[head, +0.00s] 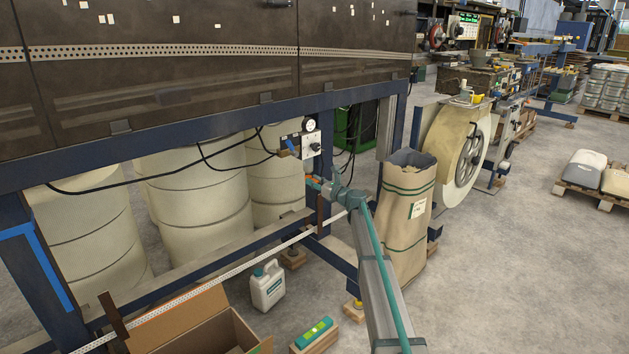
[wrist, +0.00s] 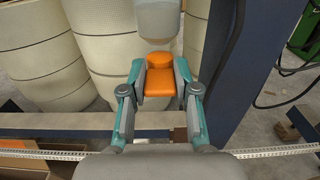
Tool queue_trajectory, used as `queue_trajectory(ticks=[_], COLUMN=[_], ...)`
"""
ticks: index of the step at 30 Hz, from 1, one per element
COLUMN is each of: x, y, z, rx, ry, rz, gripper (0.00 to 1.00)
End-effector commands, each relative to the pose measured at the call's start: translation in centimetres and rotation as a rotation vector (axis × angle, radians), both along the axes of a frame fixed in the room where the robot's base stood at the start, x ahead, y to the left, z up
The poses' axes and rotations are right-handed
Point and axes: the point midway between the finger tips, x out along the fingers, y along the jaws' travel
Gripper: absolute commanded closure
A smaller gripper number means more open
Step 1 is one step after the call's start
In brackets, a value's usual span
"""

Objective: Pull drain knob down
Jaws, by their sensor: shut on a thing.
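The drain knob (wrist: 158,61) is orange and sits directly below a grey rounded bowl (wrist: 157,18) in the wrist view. My gripper (wrist: 159,80) has grey and teal fingers, one on each side of the orange piece, and is shut on it. The knob's sides are hidden by the fingertips. In the head view my gripper (head: 314,183) is below a small panel (head: 311,143) with a round gauge, on the blue frame. The knob is too small to make out clearly there.
Large cream drums (head: 195,190) stand behind the blue frame. A blue post (wrist: 226,70) rises close to the right of my gripper. Black cables (head: 215,160) hang near the panel. A paper sack (head: 408,215) stands right of my arm; a white jug (head: 267,286) and cardboard box (head: 190,325) are below.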

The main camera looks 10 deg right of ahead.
Motion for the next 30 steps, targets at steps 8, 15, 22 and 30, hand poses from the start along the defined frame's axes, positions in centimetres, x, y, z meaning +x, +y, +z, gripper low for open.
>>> queue_trajectory(ticks=[8,15,22,30], x=[-0.1,-0.1,-1.0,-4.5], y=[0.0,0.0,-0.6,-2.8], z=[-0.3,-0.3,-0.2,-0.3], rx=[-0.003,-0.003,-0.003,-0.003], ry=[0.003,0.002,0.002,0.002], rz=[0.001,0.001,0.0,-0.001], gripper=[0.44,0.44,0.44,0.44])
